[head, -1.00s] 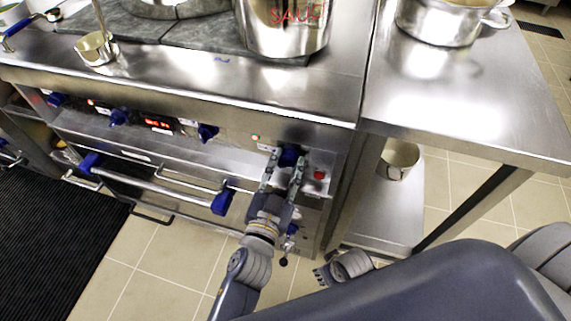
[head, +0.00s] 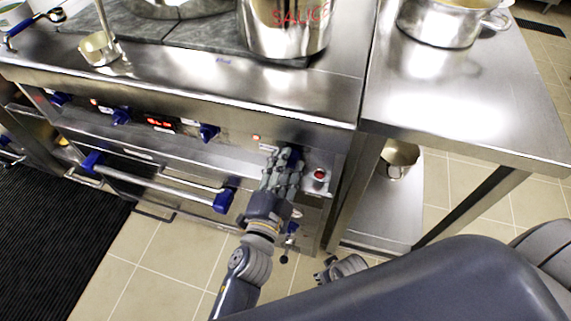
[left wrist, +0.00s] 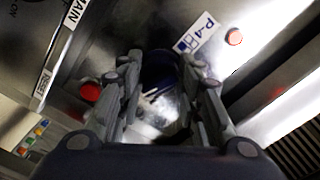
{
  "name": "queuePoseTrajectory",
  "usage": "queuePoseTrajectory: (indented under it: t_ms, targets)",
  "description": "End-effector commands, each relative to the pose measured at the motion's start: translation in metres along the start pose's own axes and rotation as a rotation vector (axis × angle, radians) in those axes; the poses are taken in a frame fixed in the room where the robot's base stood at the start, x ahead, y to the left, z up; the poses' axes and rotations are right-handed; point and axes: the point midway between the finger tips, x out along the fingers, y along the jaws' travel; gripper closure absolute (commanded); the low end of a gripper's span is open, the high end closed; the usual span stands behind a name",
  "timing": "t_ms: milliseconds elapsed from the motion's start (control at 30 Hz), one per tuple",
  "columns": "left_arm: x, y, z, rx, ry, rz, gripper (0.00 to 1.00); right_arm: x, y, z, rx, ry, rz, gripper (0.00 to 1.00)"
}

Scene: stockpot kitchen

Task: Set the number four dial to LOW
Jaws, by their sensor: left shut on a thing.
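The number four dial is a dark blue knob at the right end of the stove's front panel. In the head view only a bit of the dial (head: 297,154) shows behind my fingers. In the left wrist view the dial (left wrist: 158,72) sits between the fingers, beside a "P-4" label (left wrist: 197,32). My left gripper (head: 281,156) is shut on the dial, with its fingers rolled at an angle. The LOW mark and the dial's pointer cannot be made out. My right gripper (head: 342,268) is low, below the side table, partly hidden by my body; its opening is unclear.
A red button (head: 320,175) is just right of the dial. Other blue dials (head: 208,132) line the panel to the left. An oven handle (head: 150,184) with blue ends runs below. A SAUCE pot (head: 285,28) stands above, and a steel table (head: 470,110) is at right.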

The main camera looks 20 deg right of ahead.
Motion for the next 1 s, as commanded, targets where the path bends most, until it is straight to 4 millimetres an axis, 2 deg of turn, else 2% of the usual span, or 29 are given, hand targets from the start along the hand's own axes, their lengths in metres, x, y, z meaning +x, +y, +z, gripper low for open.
queuePoseTrajectory:
  t_ms: [500, 533, 600, 1000]
  targets:
    - [-0.0002, 0.0008, -0.0001, 0.018, 0.000, 0.001, 0.91, 0.0029, -0.0004, 0.0025, 0.000, -0.005, -0.001, 0.64]
    - [-0.0002, 0.0008, -0.0001, 0.018, 0.000, 0.001, 0.62, 0.0028, -0.0004, 0.0024, 0.000, -0.005, -0.001, 0.64]
    - [-0.0002, 0.0008, -0.0001, 0.018, 0.000, 0.001, 0.47, 0.0028, -0.0004, 0.0021, 0.000, -0.005, -0.001, 0.64]
    - [-0.0033, 0.0008, 0.0003, 0.017, 0.000, 0.001, 0.46, 0.0005, -0.0011, -0.0036, 0.001, 0.005, -0.002, 0.64]
